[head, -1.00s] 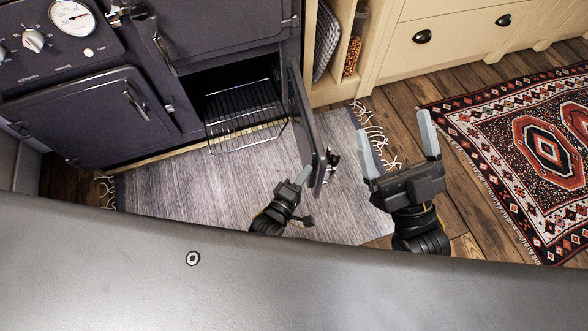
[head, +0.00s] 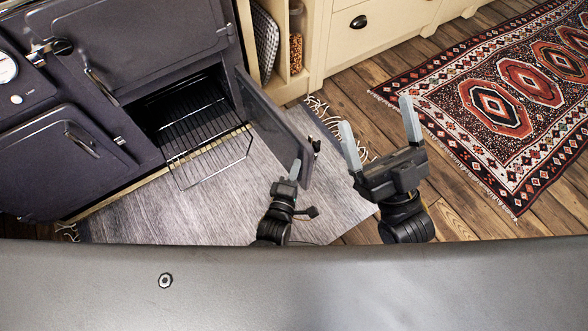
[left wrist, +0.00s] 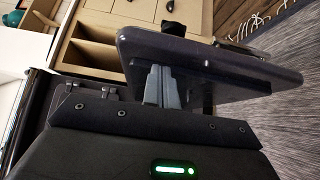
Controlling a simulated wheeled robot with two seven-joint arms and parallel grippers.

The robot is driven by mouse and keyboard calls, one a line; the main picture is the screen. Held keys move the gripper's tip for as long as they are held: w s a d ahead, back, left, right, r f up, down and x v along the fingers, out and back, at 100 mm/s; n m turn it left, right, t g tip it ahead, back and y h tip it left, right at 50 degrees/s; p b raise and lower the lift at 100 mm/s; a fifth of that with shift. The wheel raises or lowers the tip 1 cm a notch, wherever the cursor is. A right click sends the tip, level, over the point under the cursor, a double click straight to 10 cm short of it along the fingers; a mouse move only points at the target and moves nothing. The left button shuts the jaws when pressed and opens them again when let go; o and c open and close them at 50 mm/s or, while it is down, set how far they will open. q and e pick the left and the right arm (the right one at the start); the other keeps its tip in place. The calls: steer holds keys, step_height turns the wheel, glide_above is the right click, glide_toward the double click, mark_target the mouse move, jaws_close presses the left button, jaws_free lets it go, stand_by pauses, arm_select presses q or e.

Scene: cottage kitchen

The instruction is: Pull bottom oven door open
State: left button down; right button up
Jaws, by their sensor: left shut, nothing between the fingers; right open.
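The bottom oven door (head: 275,120) is dark, hinged at its right side and swung wide open, standing out from the oven front. Its black handle (head: 316,146) shows on the outer face. My left gripper (head: 295,168) is shut and empty at the door's inner side, close to the free edge. In the left wrist view its closed fingers (left wrist: 162,84) point at the door panel (left wrist: 215,68); whether they touch it I cannot tell. My right gripper (head: 379,122) is open and empty, right of the door and apart from it.
A wire rack (head: 205,130) sticks out of the open oven cavity. Another oven door (head: 65,160) to the left is closed. A grey rug (head: 200,212) lies before the oven and a red patterned rug (head: 450,110) to the right. Cream drawers (head: 375,40) stand behind.

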arm_select(q)
steer(key=shift+s+a+p, duration=0.3)
steer(key=shift+a, duration=0.1)
steer(key=p+v, duration=0.2)
steer(key=v, duration=1)
steer(key=shift+a, duration=0.35)
arm_select(e)
steer(key=a+f+g+h, duration=0.1)
steer(key=a+f+g, duration=0.2)
steer(key=f+g, duration=0.2)
steer(key=shift+w+a+n+g, duration=0.15)
steer(key=shift+a+n+g, duration=0.05)
steer(key=shift+n+g, duration=0.25)
